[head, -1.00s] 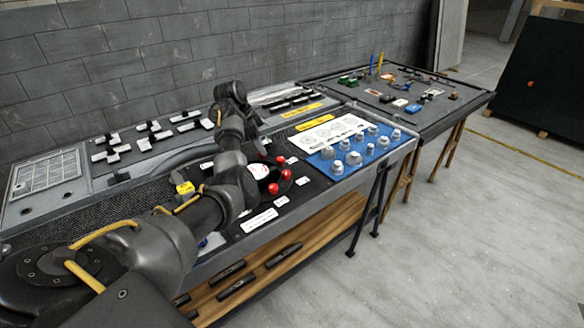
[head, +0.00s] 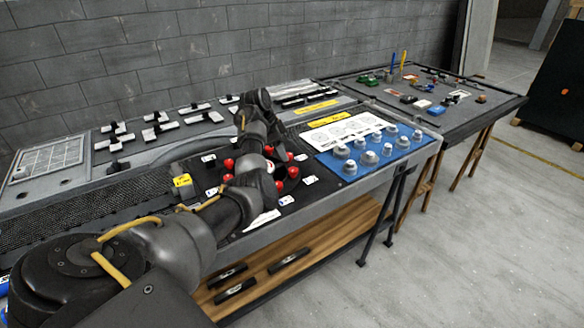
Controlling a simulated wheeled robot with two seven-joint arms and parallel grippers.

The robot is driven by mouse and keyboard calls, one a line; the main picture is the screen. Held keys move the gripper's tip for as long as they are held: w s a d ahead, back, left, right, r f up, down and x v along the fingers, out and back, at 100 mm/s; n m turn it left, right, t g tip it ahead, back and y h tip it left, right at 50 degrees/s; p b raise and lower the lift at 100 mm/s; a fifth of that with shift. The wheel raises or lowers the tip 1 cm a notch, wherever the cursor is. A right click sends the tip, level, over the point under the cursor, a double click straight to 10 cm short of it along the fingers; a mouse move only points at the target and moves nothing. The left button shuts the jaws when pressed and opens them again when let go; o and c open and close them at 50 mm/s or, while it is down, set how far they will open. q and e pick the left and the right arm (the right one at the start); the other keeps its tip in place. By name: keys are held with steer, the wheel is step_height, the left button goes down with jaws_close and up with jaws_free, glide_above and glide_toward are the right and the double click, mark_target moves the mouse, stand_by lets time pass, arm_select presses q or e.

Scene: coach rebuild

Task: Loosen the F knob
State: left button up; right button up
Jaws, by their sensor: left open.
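Several red knobs stand on the dark panel (head: 325,196), with small white labels beside them; one red knob (head: 293,172) shows right of my left arm and another (head: 228,164) shows left of it. The letters are too small to read, so I cannot tell which is the F knob. My left arm crosses in front of these knobs and hides part of the panel. My right gripper is not in view.
A blue panel (head: 333,166) with several grey knobs lies to the right. Black-and-white switches (head: 160,132) line the back left. A grey table (head: 480,105) with small parts stands beyond. A wooden shelf (head: 320,240) runs below. The floor at right is clear.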

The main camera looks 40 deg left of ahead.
mark_target(293, 170)
arm_select(q)
steer(key=x, duration=0.9)
steer(key=shift+p, duration=0.35)
steer(key=shift+c, duration=0.4)
